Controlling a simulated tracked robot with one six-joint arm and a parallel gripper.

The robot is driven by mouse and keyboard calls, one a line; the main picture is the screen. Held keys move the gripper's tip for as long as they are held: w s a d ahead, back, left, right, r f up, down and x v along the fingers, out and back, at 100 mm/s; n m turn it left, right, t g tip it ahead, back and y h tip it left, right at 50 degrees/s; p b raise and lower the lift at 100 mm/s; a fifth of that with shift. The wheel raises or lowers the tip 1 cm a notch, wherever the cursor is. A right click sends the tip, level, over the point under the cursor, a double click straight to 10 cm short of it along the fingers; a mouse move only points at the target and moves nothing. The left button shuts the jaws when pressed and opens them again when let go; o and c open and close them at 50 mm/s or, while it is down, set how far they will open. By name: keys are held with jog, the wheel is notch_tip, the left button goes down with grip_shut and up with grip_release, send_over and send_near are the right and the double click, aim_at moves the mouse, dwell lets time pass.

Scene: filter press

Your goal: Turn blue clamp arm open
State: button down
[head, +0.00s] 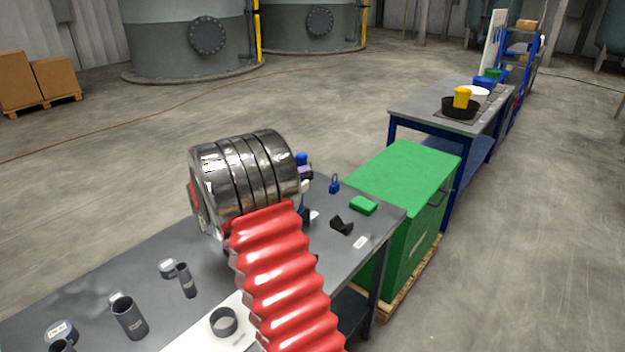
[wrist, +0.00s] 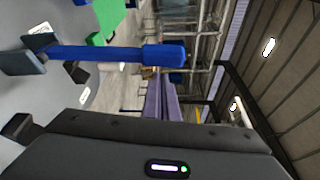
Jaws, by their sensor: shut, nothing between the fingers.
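The blue clamp arm (wrist: 105,53) runs sideways across the upper left of the wrist view, from a dark pivot block (wrist: 22,58) to a thicker blue grip at its right end. My gripper (wrist: 159,76) reaches up from its dark body at the bottom; its two slim purple-grey fingers lie side by side, shut and empty. The fingertips show just below the blue grip in the picture; I cannot tell if they touch it. In the head view, a small blue part (head: 301,158) that may be the clamp shows behind my arm.
The grey bench (head: 75,290) bears several dark tubes and rings at left. A blue padlock (head: 334,186), a green block (head: 363,206) and a black V-shaped piece (head: 342,227) lie at right. A green cabinet (head: 405,175) stands beside the bench. Open floor lies behind.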

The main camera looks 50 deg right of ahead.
jog(key=shift+w+a+r, duration=0.1)
jog(key=shift+w+r, duration=0.15)
jog(key=shift+w, duration=0.5)
jog(key=v, duration=1)
jog(key=shift+s+f, duration=0.2)
jog(key=shift+f, duration=0.15)
jog(key=shift+m, duration=0.3)
